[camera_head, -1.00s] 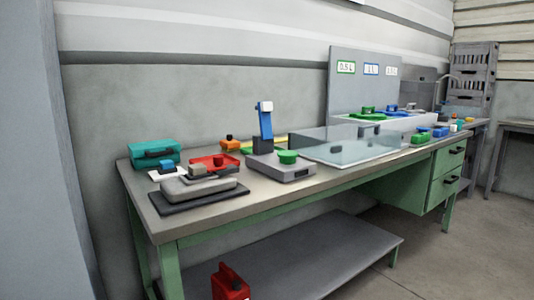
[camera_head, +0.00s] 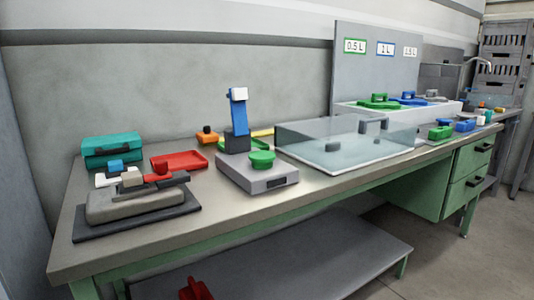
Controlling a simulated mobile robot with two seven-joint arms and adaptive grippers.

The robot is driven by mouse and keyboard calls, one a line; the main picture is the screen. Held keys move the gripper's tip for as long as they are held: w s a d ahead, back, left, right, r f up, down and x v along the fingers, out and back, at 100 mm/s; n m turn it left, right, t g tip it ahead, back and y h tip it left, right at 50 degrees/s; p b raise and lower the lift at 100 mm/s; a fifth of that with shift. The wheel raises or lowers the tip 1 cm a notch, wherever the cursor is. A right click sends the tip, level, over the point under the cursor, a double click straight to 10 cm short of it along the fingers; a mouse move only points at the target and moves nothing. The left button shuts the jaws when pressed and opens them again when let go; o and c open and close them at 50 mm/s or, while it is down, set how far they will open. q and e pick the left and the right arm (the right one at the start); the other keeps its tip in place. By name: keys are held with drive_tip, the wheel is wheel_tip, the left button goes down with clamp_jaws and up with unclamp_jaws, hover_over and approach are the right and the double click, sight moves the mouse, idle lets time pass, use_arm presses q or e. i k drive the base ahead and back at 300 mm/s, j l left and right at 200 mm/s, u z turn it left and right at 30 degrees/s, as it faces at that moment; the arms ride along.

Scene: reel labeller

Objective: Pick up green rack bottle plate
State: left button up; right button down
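A green plate-like piece with a raised handle (camera_head: 379,102) sits in the white rack bin (camera_head: 425,116) in front of the grey board, below the green-framed "0.5 L" label (camera_head: 355,46). Another green block with a handle (camera_head: 440,133) lies on the bench top right of the clear cover. I cannot tell from the picture which green piece is the rack bottle plate. A green round knob (camera_head: 262,158) sits on the grey scale. Neither of my grippers shows in the head view.
The grey-topped workbench (camera_head: 230,213) has green legs and a lower shelf. A clear cover (camera_head: 345,143), grey scale (camera_head: 257,175), blue upright device (camera_head: 238,115), red tray (camera_head: 178,161), teal case (camera_head: 111,148) and grey sealer-like device (camera_head: 135,200) stand on it. The front edge is mostly clear.

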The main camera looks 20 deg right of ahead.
sight(261, 159)
drive_tip(key=i+l, duration=0.15)
drive_tip(key=l, duration=0.2)
drive_tip(key=i+l, duration=0.15)
drive_tip(key=l, duration=0.2)
drive_tip(key=i+l+u, duration=0.1)
drive_tip(key=l, duration=0.3)
drive_tip(key=i+l, duration=0.15)
drive_tip(key=l, duration=0.2)
drive_tip(key=i+l, duration=0.15)
drive_tip(key=l, duration=0.25)
drive_tip(key=i+l, duration=0.1)
drive_tip(key=l, duration=0.25)
drive_tip(key=u, duration=0.05)
